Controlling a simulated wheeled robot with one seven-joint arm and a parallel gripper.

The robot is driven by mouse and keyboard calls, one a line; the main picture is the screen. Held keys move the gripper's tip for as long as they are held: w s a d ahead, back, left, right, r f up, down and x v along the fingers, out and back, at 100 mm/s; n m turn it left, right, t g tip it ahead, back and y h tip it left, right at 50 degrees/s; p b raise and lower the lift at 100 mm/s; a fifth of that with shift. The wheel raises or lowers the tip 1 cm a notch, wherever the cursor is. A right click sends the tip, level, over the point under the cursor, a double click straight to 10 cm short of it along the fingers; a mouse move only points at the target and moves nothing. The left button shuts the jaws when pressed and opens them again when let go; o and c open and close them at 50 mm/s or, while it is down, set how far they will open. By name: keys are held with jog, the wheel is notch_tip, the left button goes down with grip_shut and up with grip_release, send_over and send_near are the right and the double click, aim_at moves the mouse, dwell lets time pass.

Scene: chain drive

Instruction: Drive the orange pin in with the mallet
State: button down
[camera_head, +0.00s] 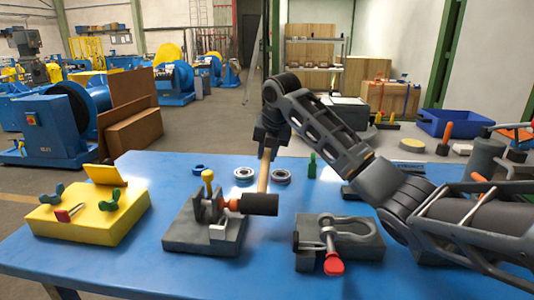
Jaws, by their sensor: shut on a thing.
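My gripper (268,148) is shut on the wooden handle of the mallet (260,204) and points down. The mallet's black cylindrical head hangs below the handle, lying horizontally over the right part of the grey fixture (180,238). The orange pin (232,205) shows just left of the head's left face, at the fixture's upright bracket. The head and pin look very close; I cannot tell whether they touch. A yellow-topped knob (208,176) stands on the fixture, left of the pin.
A yellow fixture (85,222) with green wing knobs stands at left. A grey block with a red-handled clamp (333,262) stands at right. Bearing rings (244,174) and a green bottle-shaped thing (312,165) lie behind. The blue table (150,270) is bare at the front.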

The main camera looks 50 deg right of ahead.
notch_tip(320, 180, up, 7)
jog(key=s+d+p, duration=0.1)
jog(key=s+p, duration=0.1)
jog(key=p, duration=0.3)
jog(key=shift+d+r, duration=0.15)
jog(key=shift+d, duration=0.2)
jog(key=shift+s, duration=0.1)
dwell(0.5)
